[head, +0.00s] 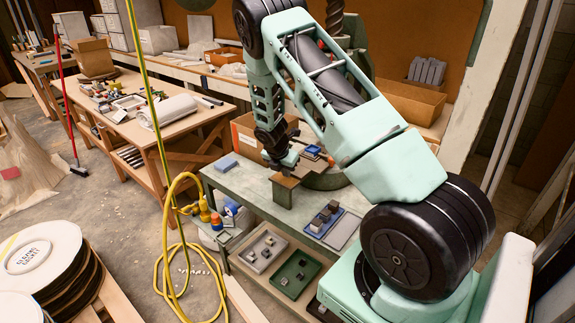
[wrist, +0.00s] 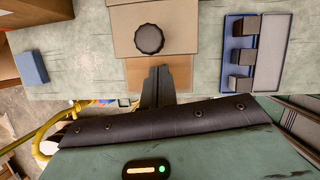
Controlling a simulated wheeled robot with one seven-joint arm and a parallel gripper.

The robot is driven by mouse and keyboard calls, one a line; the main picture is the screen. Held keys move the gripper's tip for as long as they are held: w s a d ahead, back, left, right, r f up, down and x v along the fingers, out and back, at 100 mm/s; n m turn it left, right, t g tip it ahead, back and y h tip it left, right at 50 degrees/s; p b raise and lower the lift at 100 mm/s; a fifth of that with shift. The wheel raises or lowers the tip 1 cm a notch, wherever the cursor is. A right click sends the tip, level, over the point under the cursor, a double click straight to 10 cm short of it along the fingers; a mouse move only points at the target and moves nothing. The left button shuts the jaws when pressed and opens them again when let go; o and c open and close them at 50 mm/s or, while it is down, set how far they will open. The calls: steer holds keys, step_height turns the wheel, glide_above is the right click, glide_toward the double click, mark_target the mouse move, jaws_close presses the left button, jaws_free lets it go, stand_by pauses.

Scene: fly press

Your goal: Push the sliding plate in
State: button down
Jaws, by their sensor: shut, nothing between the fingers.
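The sliding plate (wrist: 183,76) is a flat brown piece. In the wrist view it sticks out from under a tan block (wrist: 185,25) with a round black knob (wrist: 149,39) on top. In the wrist view my gripper (wrist: 159,68) is shut and empty. Its dark fingers overlap the middle of the plate, tips close to the block's near edge. I cannot tell whether they touch the plate. The fingers hide part of it.
The green bench (head: 240,185) also holds a blue block (wrist: 31,66) at left and a blue tray (wrist: 230,65) with dark blocks at right. A grey tray (wrist: 272,40) lies beside it. Yellow hose (head: 163,235) loops on the floor left of the bench.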

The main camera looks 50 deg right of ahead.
mark_target(305, 161)
steer(key=shift+w+d, duration=0.2)
steer(key=shift+d, duration=0.55)
steer(key=d, duration=0.3)
steer(key=d+p, duration=0.1)
steer(key=d, duration=0.4)
steer(key=shift+w+d, duration=0.3)
steer(key=shift+w, duration=0.05)
steer(key=shift+d+r, duration=0.1)
steer(key=shift+d, duration=0.25)
